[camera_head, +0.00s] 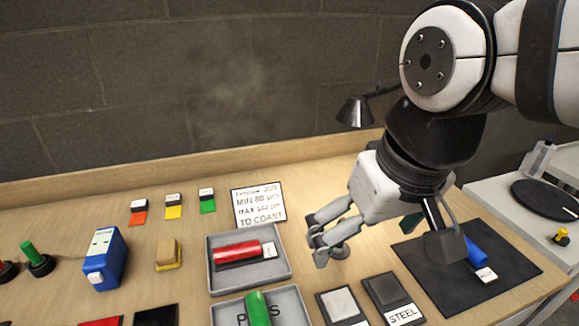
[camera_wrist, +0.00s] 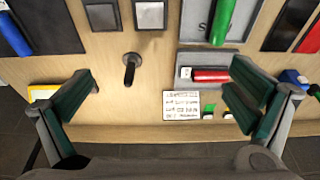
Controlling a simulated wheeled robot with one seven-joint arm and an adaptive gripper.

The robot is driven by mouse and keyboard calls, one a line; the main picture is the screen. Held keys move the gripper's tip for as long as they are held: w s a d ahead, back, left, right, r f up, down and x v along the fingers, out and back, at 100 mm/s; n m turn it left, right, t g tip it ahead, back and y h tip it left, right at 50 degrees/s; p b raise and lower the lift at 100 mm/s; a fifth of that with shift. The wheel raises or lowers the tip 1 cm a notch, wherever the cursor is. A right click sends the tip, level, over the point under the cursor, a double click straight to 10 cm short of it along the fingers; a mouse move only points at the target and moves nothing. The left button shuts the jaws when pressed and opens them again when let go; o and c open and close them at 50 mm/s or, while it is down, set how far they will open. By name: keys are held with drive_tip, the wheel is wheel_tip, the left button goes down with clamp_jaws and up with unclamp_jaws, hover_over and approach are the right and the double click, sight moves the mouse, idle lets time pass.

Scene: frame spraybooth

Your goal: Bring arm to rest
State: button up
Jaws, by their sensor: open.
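My gripper (camera_head: 322,236) hangs over the wooden bench, right of the grey tray, with its fingers spread and nothing between them. In the wrist view my gripper (camera_wrist: 155,98) shows both green-padded fingers wide apart. Between them, a dark upright knob-like object (camera_wrist: 131,68) stands on the bench top. My arm reaches in from the upper right in the head view and hides part of the bench behind it.
A grey tray (camera_head: 283,271) holds a red cylinder (camera_head: 237,252); another tray (camera_head: 222,313) holds a green one (camera_head: 258,308). A black mat (camera_head: 520,268) with a blue cylinder (camera_head: 477,250) lies right. A blue device (camera_head: 104,260) stands left. A lamp (camera_head: 355,112) is behind my arm.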

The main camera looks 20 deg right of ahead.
drive_tip(key=s, duration=0.2)
drive_tip(key=s+d+f, duration=0.1)
drive_tip(key=shift+s, duration=0.1)
drive_tip(key=shift+r, duration=0.15)
wheel_tip(320, 180, up, 3)
drive_tip(key=shift+t+p, duration=0.5)
drive_tip(key=shift+p, duration=0.7)
